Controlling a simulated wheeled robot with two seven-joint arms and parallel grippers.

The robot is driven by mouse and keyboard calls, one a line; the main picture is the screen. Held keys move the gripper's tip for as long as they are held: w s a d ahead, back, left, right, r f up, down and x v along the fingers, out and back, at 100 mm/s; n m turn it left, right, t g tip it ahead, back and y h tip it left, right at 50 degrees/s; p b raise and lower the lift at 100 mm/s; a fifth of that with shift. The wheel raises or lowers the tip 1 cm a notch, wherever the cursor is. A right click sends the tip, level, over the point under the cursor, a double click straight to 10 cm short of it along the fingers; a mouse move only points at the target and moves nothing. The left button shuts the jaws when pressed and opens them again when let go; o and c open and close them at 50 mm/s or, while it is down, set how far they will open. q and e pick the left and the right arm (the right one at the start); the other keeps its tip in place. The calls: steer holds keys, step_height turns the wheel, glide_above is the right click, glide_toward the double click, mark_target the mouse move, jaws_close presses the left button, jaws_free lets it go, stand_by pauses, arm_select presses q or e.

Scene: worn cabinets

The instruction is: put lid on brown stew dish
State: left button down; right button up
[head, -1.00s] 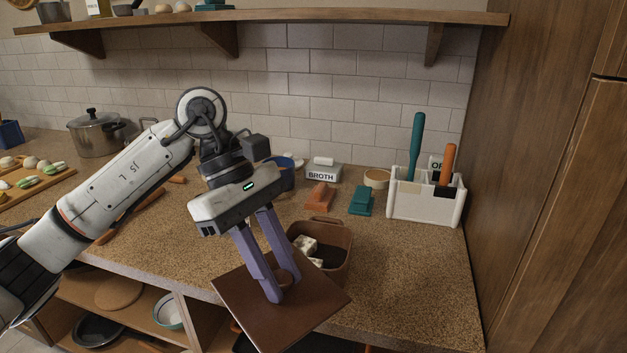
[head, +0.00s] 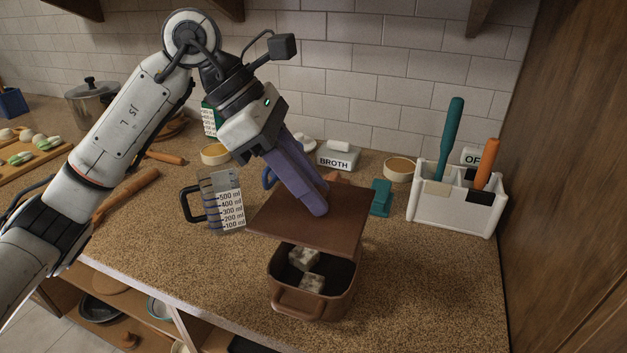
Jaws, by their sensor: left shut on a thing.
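The brown stew dish (head: 318,303) stands on the counter, open at its front part, with pale chunks (head: 304,258) inside. My left gripper (head: 318,203) is shut on the flat brown square lid (head: 345,226), near its middle; the fingers hide the knob. The lid is tilted and overlaps the far part of the dish in the picture. A gap shows at the front, and I cannot tell whether the lid touches the rim behind. My right gripper is not in view.
A measuring cup (head: 222,203) stands left of the dish. A broth box (head: 338,156), a teal block (head: 380,197) and a white utensil holder (head: 455,213) stand behind and to the right. The counter right of the dish is clear.

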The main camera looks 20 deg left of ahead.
arm_select(q)
steer(key=shift+f+b, duration=0.1)
steer(key=shift+b, duration=0.2)
step_height(320, 180, down, 9)
steer(key=b, duration=0.7)
steer(key=shift+w+r, duration=0.1)
steer(key=shift+r, duration=0.1)
stand_by(0.6)
steer(key=shift+f+b, duration=0.45)
steer(key=shift+f, duration=0.05)
steer(key=c, duration=1.4)
jaws_free()
steer(key=shift+o, duration=0.2)
